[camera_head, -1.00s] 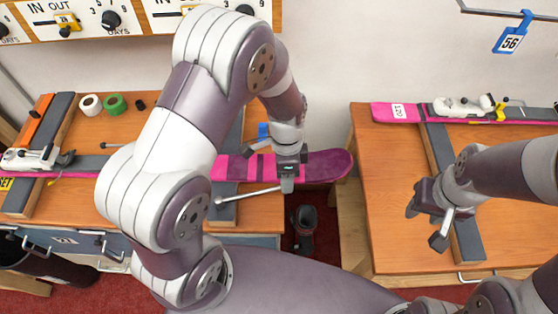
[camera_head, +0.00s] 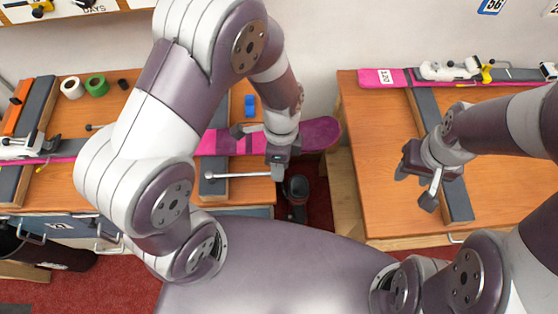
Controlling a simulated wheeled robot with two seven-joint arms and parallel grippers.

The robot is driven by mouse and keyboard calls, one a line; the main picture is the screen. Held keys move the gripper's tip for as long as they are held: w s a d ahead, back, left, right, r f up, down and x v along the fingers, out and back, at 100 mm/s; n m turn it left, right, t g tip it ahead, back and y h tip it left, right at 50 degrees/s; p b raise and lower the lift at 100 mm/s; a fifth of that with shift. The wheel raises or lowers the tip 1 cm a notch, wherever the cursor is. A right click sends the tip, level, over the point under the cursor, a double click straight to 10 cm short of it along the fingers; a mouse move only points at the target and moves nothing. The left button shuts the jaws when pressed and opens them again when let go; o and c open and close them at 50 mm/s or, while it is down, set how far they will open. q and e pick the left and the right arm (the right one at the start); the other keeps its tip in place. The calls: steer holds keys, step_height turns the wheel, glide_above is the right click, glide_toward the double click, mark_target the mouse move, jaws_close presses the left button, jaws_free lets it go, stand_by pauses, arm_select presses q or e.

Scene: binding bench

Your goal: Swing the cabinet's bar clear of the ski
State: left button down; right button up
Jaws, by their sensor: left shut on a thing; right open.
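The pink ski (camera_head: 320,132) lies along the left bench, its rounded tip past the bench's right edge; my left arm hides part of it. The bar (camera_head: 238,175) is a thin silver rod with a rounded left end, in front of the ski in the picture, over the dark support strip and the bench front. My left gripper (camera_head: 277,172) points down, shut on the bar's right end, just in front of the ski. The cabinet (camera_head: 62,228) is the blue-grey front under the bench. My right gripper (camera_head: 416,184) is open and empty over the right bench.
A second pink ski (camera_head: 375,78) lies at the back of the right bench (camera_head: 375,180). A gap with a dark boot-like object (camera_head: 297,188) separates the benches. White (camera_head: 72,88) and green (camera_head: 97,86) rolls and a blue block (camera_head: 250,105) stand behind the left ski.

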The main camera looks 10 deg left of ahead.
arm_select(q)
steer(key=shift+s+f, duration=0.15)
steer(key=shift+s, duration=0.1)
steer(key=c, duration=0.8)
jaws_free()
steer(key=shift+w+r, duration=0.15)
steer(key=shift+r, duration=0.2)
step_height(320, 180, up, 12)
steer(key=w, duration=0.2)
